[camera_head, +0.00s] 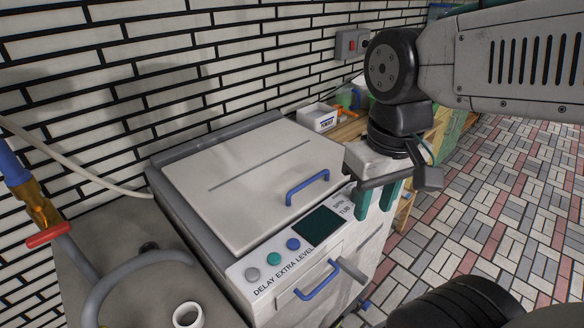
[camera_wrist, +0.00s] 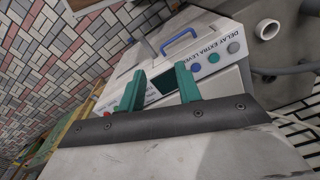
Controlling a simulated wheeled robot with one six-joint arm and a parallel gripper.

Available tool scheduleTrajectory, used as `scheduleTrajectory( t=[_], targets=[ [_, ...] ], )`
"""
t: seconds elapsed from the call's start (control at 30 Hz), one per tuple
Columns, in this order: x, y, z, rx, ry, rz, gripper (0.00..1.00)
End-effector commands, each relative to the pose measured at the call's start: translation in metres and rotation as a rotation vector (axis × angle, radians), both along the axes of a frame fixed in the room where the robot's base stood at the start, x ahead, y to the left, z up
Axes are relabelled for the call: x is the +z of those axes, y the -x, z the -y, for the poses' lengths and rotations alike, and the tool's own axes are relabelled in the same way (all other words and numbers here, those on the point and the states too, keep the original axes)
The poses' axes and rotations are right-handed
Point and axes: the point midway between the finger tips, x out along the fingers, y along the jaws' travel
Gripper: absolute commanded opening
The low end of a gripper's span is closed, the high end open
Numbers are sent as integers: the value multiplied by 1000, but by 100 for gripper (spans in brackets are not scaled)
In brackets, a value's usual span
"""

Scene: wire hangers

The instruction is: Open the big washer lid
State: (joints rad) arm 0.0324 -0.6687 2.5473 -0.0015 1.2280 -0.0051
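The big washer (camera_head: 335,236) stands against the brick wall with its flat grey lid (camera_head: 240,178) lying shut on top. A blue bar handle (camera_head: 307,187) is fixed near the lid's front right edge. My gripper (camera_head: 377,208) is to the right of this handle, beside the right end of the control panel. Its two teal fingers point down, are apart and hold nothing. In the wrist view the open fingers (camera_wrist: 160,72) frame the dark display.
A second blue handle (camera_head: 317,281) and a grey lever (camera_head: 348,270) stick out of the washer's front. A grey sink (camera_head: 188,314) with a faucet (camera_head: 42,205) is at left. A white box (camera_head: 317,117) sits on a wooden bench behind my gripper. Tiled floor at right is clear.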

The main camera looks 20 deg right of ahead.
Motion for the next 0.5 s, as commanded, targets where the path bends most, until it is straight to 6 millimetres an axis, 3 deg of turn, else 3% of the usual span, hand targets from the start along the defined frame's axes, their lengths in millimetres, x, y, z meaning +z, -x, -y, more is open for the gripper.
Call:
scheduleTrajectory(
  t=[0.17,0.5],
  targets=[
    [-17,-50,8,-132,-26,-83,34],
    [-67,-178,33,-710,-88,-55,34]
  ],
)
